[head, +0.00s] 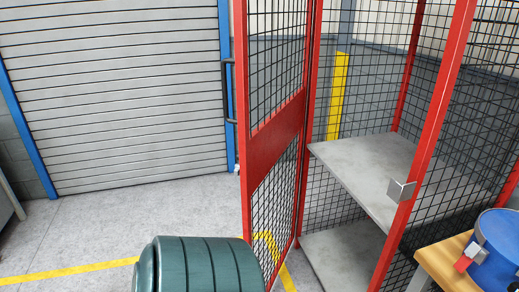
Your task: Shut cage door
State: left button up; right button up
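The cage door (272,142) is a tall red frame with black mesh and a solid red middle panel. It stands open, swung out from the cage front towards me. A dark handle (229,92) is on its left, free edge. The cage (425,150) is red-framed with mesh walls, and its front opening is uncovered. A small metal plate (401,190) sits on the right front post, apart from the door. Neither of my grippers is in view, and nothing touches the door in the part I see.
Grey shelves (370,165) inside the cage look empty. A dark green ribbed round object (205,265) stands at the bottom, close to the door's lower part. A blue round object (495,250) is on a wooden top (450,262) at right. Floor (120,225) at left is clear.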

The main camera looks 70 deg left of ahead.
aim_at(260, 150)
jog(key=k+j+u, duration=0.25)
jog(key=j+u, duration=0.2)
jog(key=j, duration=1.05)
jog(key=j+u, duration=0.45)
jog(key=j, duration=1.05)
jog(key=k, duration=0.05)
